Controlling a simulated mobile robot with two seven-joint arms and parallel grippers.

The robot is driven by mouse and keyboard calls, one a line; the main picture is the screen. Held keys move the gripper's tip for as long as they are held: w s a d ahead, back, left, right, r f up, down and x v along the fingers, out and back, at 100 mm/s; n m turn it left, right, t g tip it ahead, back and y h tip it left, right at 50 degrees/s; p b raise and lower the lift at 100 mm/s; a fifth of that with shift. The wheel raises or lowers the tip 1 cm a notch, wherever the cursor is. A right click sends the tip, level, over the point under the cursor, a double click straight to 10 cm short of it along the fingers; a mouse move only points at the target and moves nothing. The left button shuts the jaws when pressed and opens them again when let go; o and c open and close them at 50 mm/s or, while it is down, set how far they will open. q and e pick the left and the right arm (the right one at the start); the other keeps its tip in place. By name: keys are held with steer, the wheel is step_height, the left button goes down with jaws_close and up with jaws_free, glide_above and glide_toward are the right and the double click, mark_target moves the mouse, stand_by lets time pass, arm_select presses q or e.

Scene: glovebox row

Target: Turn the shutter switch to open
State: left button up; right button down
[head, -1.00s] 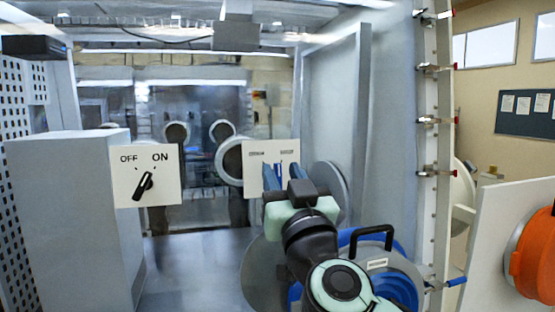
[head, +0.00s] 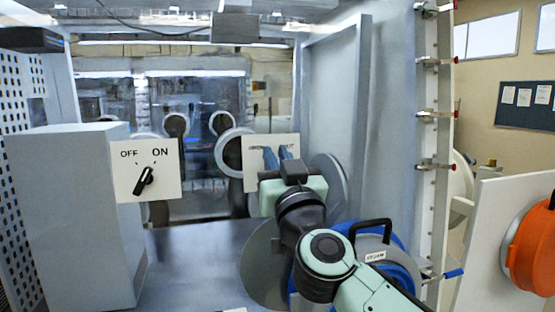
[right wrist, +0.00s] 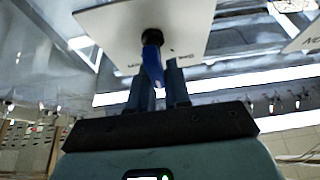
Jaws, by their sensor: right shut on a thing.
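The shutter switch is a white plate (head: 255,148) on the right inside the glovebox, partly covered by my right gripper. Its lettering is mostly hidden. In the right wrist view, the plate (right wrist: 105,22) carries a black hub and a blue lever (right wrist: 152,60). My right gripper (head: 278,154) is at the front of this plate, and its two blue fingers (right wrist: 158,76) are shut on the lever. The lever's exact angle is hard to tell. My left gripper is not in view.
A second white plate (head: 165,187) with a black OFF/ON knob (head: 144,180) is on a grey box (head: 70,230) at left. A blue-rimmed round port cover with a black handle (head: 369,225) lies beside my right arm. A grey wall (head: 395,120) rises at right.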

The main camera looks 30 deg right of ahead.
steer(key=shift+a+r+n+y+p, duration=0.15)
steer(key=shift+n+y+p, duration=0.65)
steer(key=shift+n, duration=0.7)
steer(key=n+y, duration=0.1)
steer(key=n+y+p, duration=0.1)
steer(key=n, duration=0.1)
steer(key=n+y, duration=0.1)
steer(key=n, duration=0.1)
steer(key=shift+w+a+f, duration=0.1)
steer(key=shift+a+f, duration=0.15)
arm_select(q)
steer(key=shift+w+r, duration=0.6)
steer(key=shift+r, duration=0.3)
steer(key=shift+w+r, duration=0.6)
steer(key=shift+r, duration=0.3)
arm_select(e)
steer(key=shift+a+f+n+y, duration=0.1)
steer(key=shift+a+n+y, duration=0.1)
steer(key=shift+n+y, duration=0.85)
steer(key=shift+n, duration=0.35)
steer(key=c, duration=1.2)
jaws_free()
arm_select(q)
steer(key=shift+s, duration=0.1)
arm_select(e)
steer(key=shift+o, duration=0.2)
